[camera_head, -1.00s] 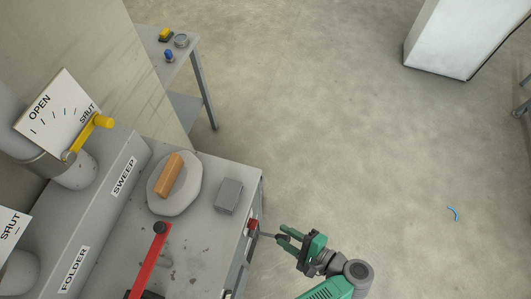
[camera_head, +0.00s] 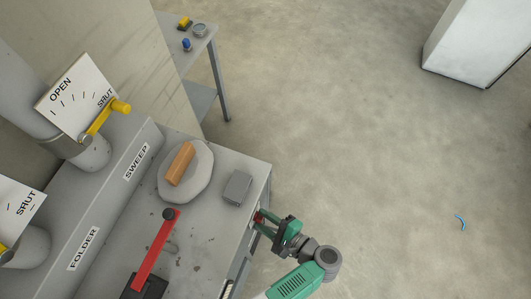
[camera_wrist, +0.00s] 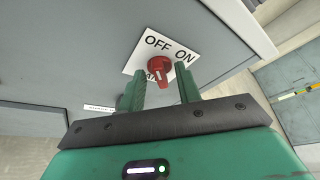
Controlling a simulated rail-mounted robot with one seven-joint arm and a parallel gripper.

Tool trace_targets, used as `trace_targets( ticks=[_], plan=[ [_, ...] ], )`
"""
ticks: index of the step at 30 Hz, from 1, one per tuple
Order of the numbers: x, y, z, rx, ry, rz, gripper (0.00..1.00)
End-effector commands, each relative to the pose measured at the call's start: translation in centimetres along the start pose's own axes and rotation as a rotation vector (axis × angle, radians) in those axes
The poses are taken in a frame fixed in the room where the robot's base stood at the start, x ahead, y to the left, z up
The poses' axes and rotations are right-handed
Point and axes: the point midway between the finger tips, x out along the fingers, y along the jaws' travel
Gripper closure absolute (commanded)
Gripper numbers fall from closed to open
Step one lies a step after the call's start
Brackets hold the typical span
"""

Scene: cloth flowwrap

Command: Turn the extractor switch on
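The extractor switch is a red rotary knob (camera_wrist: 160,70) on a white plate (camera_wrist: 150,52) marked OFF and ON, on the grey cabinet's side face. A third word on the plate is partly covered by the knob. In the head view, the red knob (camera_head: 259,216) shows at the cabinet's right edge. My green gripper (camera_head: 272,226) is right beside it. In the wrist view, my gripper (camera_wrist: 160,78) is open, with one finger on either side of the knob. I cannot tell whether the fingers touch it, or exactly where its pale mark points.
The cabinet top (camera_head: 205,225) bears a red lever (camera_head: 153,250), a round pad with an orange block (camera_head: 180,163) and a grey block (camera_head: 237,187). Yellow-handled valves (camera_head: 106,118) stand at left. A small table (camera_head: 212,50) is behind. The floor at right is mostly clear.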

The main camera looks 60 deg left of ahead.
Motion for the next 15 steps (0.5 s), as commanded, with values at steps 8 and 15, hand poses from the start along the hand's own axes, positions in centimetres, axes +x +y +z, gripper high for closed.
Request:
trace_targets(
  ticks=[8, 15],
  plan=[
    [-0.03, -0.01, -0.01, 0.0, 0.0, 0.0, 1.0],
    [-0.07, -0.17, 0.1, 0.025, 0.0, 0.011, 1.0]
  ],
)
